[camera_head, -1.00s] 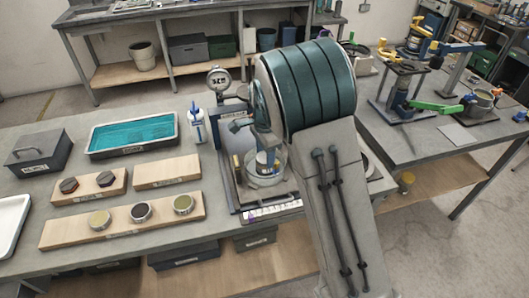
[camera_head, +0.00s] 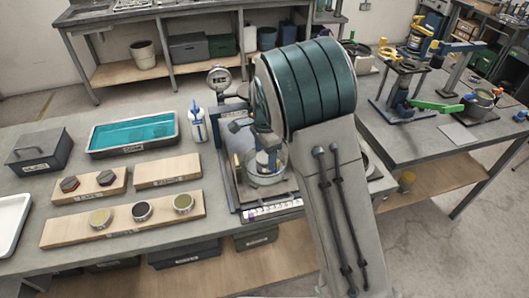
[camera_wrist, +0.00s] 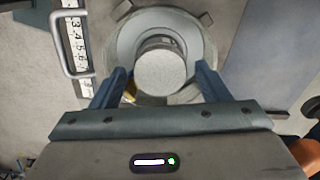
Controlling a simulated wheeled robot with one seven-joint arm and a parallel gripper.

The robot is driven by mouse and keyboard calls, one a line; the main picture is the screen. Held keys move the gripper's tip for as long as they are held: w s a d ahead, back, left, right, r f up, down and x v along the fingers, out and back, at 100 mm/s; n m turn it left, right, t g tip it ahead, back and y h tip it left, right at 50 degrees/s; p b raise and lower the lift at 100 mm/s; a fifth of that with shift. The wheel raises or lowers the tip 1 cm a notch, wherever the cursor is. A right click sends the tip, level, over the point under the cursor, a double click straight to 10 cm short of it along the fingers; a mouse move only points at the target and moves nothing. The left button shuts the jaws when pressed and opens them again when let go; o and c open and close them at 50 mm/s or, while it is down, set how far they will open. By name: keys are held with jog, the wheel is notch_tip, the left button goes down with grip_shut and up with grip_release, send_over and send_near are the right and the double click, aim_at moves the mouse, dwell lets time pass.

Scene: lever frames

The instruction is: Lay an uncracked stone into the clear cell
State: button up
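The clear cell (camera_head: 267,178) is a see-through round cup on the metal rig at the bench's right part. In the wrist view, a grey round-topped piece (camera_wrist: 161,69) sits at the centre of the cell's ring (camera_wrist: 128,45). My gripper (camera_wrist: 158,82) is open above it, one finger on each side, with gaps between the fingers and the piece. In the head view, my gripper (camera_head: 266,158) is at the cell and partly hidden by my arm. The teal liquid tray (camera_head: 92,152) shows faint round shapes under its surface; cracks cannot be made out.
A wooden board (camera_head: 70,236) holds three round tins, and a smaller board (camera_head: 88,195) holds two dark knobs. A bare board (camera_head: 168,170), a white bottle (camera_head: 197,124) and a dial gauge (camera_head: 219,80) stand near the rig. A grey box (camera_head: 38,152) is at left.

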jog(key=shift+o, duration=0.2)
jog(key=shift+r, duration=0.1)
notch_tip(320, 180, up, 12)
jog(key=b, duration=0.1)
jog(key=s+d+r+n, duration=0.3)
jog(key=s+d+r, duration=0.1)
jog(key=s+d, duration=0.25)
jog(key=s+d+f+n+t, duration=0.1)
jog(key=s+d+n, duration=0.3)
jog(key=s, duration=0.5)
jog(key=s+d+f+n+t, duration=0.2)
jog(key=s+d+n, duration=0.3)
jog(key=s, duration=0.5)
jog(key=shift+s+f+n, duration=0.2)
jog(key=shift+f+n, duration=0.1)
jog(key=shift+n, duration=0.1)
